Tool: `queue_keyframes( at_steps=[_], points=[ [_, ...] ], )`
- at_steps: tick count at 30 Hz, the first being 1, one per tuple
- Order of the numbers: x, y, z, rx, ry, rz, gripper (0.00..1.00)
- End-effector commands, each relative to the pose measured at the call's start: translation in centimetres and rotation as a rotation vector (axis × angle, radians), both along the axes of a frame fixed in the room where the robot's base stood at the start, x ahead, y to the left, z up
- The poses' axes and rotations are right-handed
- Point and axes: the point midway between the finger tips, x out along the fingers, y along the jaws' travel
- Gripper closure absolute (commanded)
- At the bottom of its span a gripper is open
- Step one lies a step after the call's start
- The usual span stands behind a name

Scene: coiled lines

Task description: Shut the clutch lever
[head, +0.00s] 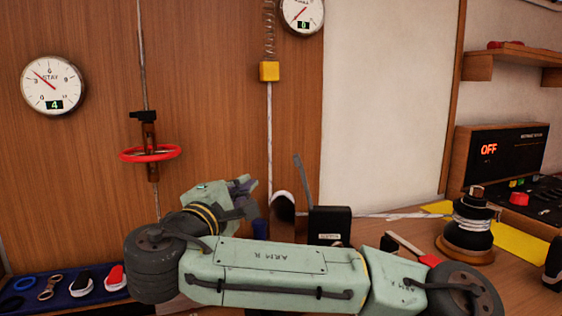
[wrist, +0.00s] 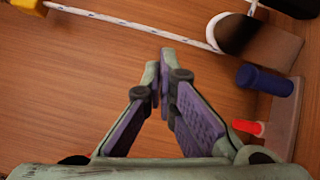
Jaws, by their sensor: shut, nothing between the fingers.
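The clutch is a black box (head: 329,226) with a small white label, standing on the bench right of centre in the head view. Its grey lever (head: 302,181) sticks up from the box, leaning slightly left. My gripper (head: 246,187) is left of the lever and apart from it, in front of the wooden panel. In the wrist view my gripper (wrist: 160,62) has its fingertips together with nothing between them. The lever does not clearly show in the wrist view. My arm hides the bench in front of the clutch.
A white rope (head: 270,130) runs from a yellow block (head: 269,71) down to a curved turning piece (head: 282,208) between gripper and clutch. A blue cylinder (wrist: 264,79) stands close by. A winch (head: 470,225) is at right. A red ring (head: 150,153) hangs at left.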

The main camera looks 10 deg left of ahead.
Motion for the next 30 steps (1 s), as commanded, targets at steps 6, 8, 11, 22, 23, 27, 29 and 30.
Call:
queue_keyframes(
  at_steps=[6,8,11,22,23,27,29,30],
  points=[
    [0.1,0.0,0.0,0.001,0.0,0.0,1.0],
    [0.3,0.0,0.1,0.001,0.001,-0.001,1.0],
    [1.3,-0.1,0.3,0.001,0.0,-0.002,1.0],
    [8.8,-0.7,1.0,0.0,0.0,-0.003,1.0],
    [9.4,-0.7,1.0,-0.001,0.001,-0.004,1.0],
    [10.3,-2.5,1.5,0.0,-0.002,-0.003,1.0],
    [10.5,-3.2,1.6,-0.001,-0.001,-0.003,1.0],
    [10.5,-3.5,1.7,-0.001,-0.001,-0.002,1.0]
  ],
)
